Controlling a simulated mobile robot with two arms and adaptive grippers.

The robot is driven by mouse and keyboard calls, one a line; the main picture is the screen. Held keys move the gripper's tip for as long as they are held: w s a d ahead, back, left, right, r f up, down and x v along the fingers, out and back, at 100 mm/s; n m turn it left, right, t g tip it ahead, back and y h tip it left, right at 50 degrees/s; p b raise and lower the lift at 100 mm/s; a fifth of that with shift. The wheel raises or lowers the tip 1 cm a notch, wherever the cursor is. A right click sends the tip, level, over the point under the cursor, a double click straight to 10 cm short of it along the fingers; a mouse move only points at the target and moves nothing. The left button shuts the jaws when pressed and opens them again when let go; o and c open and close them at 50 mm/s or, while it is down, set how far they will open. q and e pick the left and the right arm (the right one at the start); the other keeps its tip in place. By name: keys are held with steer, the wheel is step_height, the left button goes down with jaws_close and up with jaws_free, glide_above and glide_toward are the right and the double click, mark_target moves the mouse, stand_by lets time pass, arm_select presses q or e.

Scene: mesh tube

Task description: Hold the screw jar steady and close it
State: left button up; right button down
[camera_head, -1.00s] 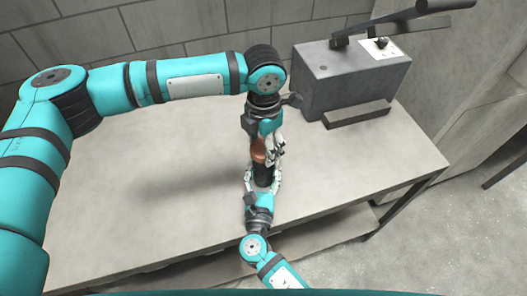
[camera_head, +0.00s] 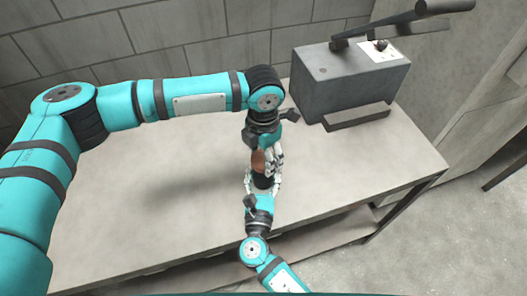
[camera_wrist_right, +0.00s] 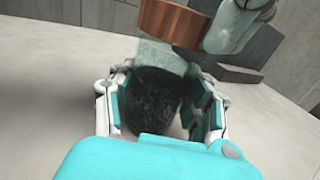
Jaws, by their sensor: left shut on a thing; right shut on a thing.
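The jar body (camera_wrist_right: 152,98) is dark, with a pale grey band (camera_wrist_right: 160,56) at its top, in the right wrist view. In the head view it is a small dark shape (camera_head: 263,182), partly hidden by fingers. My right gripper (camera_head: 262,184) is shut around it from the front; its fingers show on both sides (camera_wrist_right: 160,100). The copper-brown lid (camera_wrist_right: 172,22) is at the top of the pale band, held by my left gripper (camera_head: 268,160), which comes from above. The lid also shows in the head view (camera_head: 258,162). I cannot tell whether the lid touches the band.
The jar is over the pale grey table (camera_head: 150,190), whose left part is bare. A grey box-shaped machine (camera_head: 350,85) with a dark lever stands at the back right. A grey block wall (camera_head: 180,40) rises behind the table.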

arm_select(q)
steer(key=shift+f, duration=0.75)
stand_by(0.5)
steer(key=m, duration=0.3)
steer(key=o, duration=0.7)
steer(key=shift+c, duration=0.2)
steer(key=shift+r, duration=0.15)
steer(key=shift+r, duration=2.1)
steer(key=shift+c, duration=0.2)
